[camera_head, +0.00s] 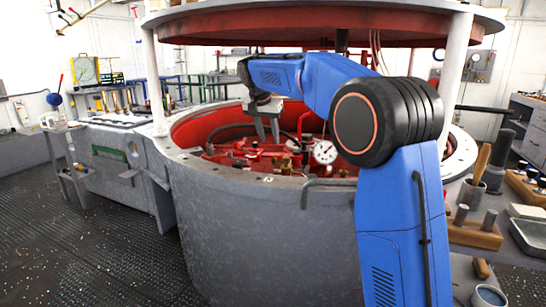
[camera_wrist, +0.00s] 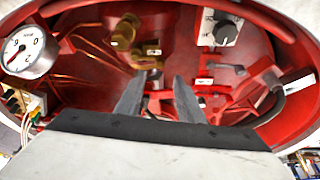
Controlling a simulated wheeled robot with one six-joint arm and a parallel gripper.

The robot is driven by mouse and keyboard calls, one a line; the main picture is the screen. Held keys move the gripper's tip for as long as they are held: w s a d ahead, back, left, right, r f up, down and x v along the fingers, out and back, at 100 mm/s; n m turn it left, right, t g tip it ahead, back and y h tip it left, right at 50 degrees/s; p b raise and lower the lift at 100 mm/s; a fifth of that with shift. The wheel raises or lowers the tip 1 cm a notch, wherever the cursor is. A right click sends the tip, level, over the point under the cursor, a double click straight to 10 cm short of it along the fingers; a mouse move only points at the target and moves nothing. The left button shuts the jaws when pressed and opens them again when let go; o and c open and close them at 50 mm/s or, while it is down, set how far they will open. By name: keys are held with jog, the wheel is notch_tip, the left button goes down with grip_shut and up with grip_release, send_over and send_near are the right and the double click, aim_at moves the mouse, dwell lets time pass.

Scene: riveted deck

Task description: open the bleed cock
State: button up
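My gripper (camera_head: 268,140) hangs over the open drum, above the red machinery inside it. In the wrist view my gripper (camera_wrist: 160,80) has its two grey fingers apart with nothing between them. Brass fittings (camera_wrist: 125,32) sit on the red panel just beyond the fingertips, with a small white label beside them. Brass parts also show in the head view (camera_head: 283,163), below and right of my gripper. A small dark lever (camera_wrist: 238,70) on a red mount lies right of the fingers. I cannot tell for certain which fitting is the bleed cock.
A pressure gauge (camera_head: 325,152) stands inside the drum (camera_head: 270,240), right of my gripper; a dark knob on a white plate (camera_wrist: 225,32) is at upper right in the wrist view. The drum's wall surrounds the space, and a round lid (camera_head: 330,22) on posts hangs above.

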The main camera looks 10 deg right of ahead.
aim_at(274, 158)
jog(key=x, duration=1)
jog(key=shift+s, duration=0.1)
grip_shut()
